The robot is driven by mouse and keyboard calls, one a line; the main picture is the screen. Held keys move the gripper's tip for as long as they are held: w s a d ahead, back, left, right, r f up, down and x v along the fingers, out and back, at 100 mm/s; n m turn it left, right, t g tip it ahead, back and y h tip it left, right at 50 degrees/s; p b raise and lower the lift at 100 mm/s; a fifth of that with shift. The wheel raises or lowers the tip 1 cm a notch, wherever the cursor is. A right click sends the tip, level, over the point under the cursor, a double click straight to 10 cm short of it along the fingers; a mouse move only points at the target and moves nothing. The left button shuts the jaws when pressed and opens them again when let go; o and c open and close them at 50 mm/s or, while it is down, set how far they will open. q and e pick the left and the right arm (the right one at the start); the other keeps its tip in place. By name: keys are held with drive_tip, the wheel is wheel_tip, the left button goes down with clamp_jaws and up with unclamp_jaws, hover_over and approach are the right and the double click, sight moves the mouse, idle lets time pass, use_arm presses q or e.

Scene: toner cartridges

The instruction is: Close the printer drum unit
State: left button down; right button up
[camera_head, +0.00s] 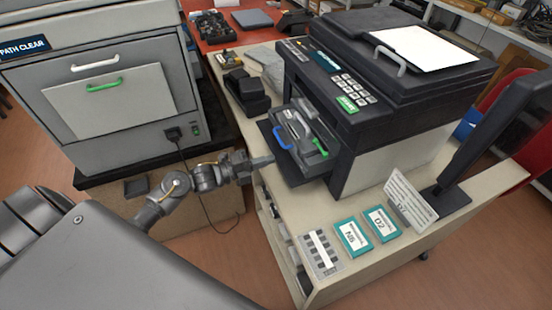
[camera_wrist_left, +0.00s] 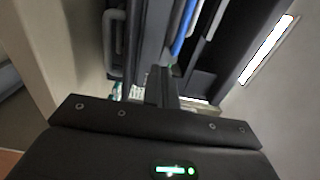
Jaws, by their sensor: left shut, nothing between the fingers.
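The black printer (camera_head: 380,90) stands on the light table with its drum unit (camera_head: 303,133) drawn out of its front. The unit is grey and dark, with a blue handle (camera_head: 282,138) at its outer edge and a green lever (camera_head: 320,147). My left gripper (camera_head: 265,161) is shut and empty, just outside the unit's front edge, low near the blue handle. Contact cannot be told. In the left wrist view the closed fingers (camera_wrist_left: 163,88) point toward the unit, with a blue strip (camera_wrist_left: 184,28) ahead. My right gripper is not in view.
A large grey machine (camera_head: 100,90) stands at the left. Black blocks (camera_head: 246,90) lie on the table beside the printer. Teal-edged boxes (camera_head: 353,235), a propped card (camera_head: 410,200) and a dark screen (camera_head: 490,125) occupy the table's front right. The table edge is close below my gripper.

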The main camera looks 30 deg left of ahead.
use_arm(q)
drive_tip(key=b+v, duration=0.1)
drive_tip(key=v, duration=0.6)
drive_tip(key=w+a+r+m+g+h+b, duration=0.1)
drive_tip(key=w+r+m+g, duration=0.1)
drive_tip(key=w+r+m, duration=0.3)
drive_tip(key=w+a+n+y, duration=0.3)
drive_tip(key=a+n, duration=0.2)
drive_tip(key=a, duration=0.5)
drive_tip(key=shift+g, duration=0.4)
drive_tip(key=p+x, duration=0.3)
drive_tip(key=x, duration=1.1)
drive_tip(key=shift+w+d+p, duration=0.15)
drive_tip(key=shift+w+p, duration=0.2)
drive_tip(key=shift+p, duration=0.05)
